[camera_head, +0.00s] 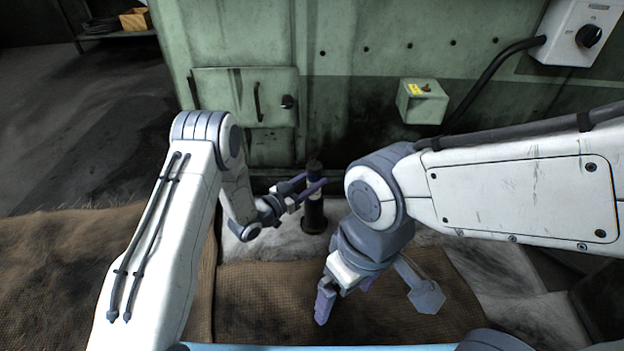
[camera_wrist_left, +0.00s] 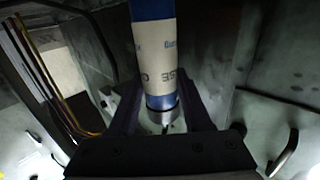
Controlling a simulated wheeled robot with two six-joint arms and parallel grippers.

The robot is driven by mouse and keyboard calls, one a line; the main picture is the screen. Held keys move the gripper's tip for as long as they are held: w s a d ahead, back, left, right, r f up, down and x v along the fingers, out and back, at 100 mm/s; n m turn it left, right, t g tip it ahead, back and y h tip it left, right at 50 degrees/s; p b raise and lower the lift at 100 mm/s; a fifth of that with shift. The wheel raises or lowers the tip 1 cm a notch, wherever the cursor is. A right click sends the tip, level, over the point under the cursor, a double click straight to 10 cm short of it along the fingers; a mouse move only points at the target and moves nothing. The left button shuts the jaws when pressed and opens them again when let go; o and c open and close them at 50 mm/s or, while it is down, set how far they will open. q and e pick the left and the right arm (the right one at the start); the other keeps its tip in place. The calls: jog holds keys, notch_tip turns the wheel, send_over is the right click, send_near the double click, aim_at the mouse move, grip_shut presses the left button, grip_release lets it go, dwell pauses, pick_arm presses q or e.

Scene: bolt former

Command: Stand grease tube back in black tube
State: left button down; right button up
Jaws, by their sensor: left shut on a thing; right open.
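The grease tube (camera_wrist_left: 156,60) is white and blue with printed lettering and runs between the fingers of my left gripper in the left wrist view. In the head view, my left gripper (camera_head: 316,186) is shut on it, and its dark upper end (camera_head: 314,166) shows above the fingers. The black tube (camera_head: 314,214) stands upright on a flared base directly below the held grease tube. I cannot tell whether the grease tube's lower end is inside it. My right gripper (camera_head: 346,294) is open and empty, lower and nearer, over the brown sacking.
Brown sacking (camera_head: 260,300) covers much of the surface in front, with a pale worn patch (camera_head: 280,248) around the black tube. A green machine wall (camera_head: 350,110) rises behind, with a small green box (camera_head: 422,102) and a grey switch box (camera_head: 582,32).

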pick_arm(q)
jog(key=shift+f+b, duration=0.35)
jog(key=shift+f, duration=0.25)
jog(key=shift+c, duration=1.3)
grip_release()
jog(key=shift+f, duration=0.1)
